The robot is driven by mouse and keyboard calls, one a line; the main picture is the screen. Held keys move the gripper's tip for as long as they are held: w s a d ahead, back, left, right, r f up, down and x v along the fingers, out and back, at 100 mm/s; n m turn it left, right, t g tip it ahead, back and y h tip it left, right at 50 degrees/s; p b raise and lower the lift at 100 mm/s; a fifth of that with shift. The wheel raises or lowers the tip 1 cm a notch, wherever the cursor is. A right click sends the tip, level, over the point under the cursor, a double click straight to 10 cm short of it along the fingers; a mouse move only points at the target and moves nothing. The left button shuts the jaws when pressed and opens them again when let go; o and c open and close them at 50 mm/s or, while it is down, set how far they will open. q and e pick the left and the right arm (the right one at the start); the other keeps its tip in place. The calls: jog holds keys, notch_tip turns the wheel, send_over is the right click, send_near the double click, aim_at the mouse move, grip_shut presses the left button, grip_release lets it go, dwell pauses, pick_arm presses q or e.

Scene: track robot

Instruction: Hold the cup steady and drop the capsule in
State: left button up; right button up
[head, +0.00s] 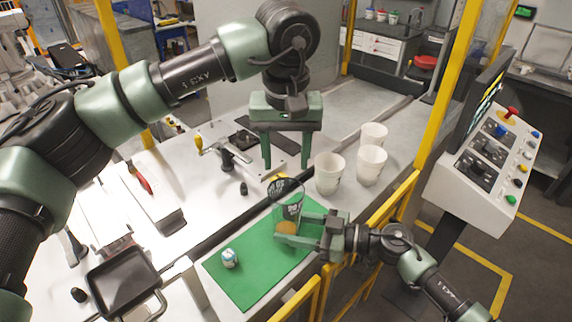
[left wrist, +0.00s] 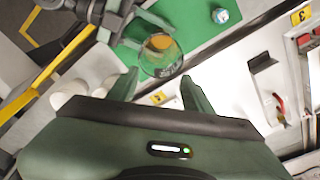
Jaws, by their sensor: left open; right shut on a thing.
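A clear cup (head: 291,207) with a dark rim and something orange at its bottom stands at the green mat's (head: 247,287) upper part. My right gripper (head: 287,236) is shut on the cup low down, from the right. The cup also shows in the left wrist view (left wrist: 161,62). A small white and blue capsule (head: 229,259) sits on the mat to the left of the cup; it also shows in the left wrist view (left wrist: 221,15). My left gripper (head: 286,162) is open and empty, pointing down, above and behind the cup. Its spread fingers show in the left wrist view (left wrist: 160,90).
White cups (head: 329,174) stand behind the mat to the right. A clamp-like tool (head: 228,155) lies left of my left gripper. A black tray (head: 124,281) is at the lower left. A yellow rail (head: 380,222) and a control panel (head: 490,155) stand on the right.

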dwell(0.3)
jog(key=o, duration=1.6)
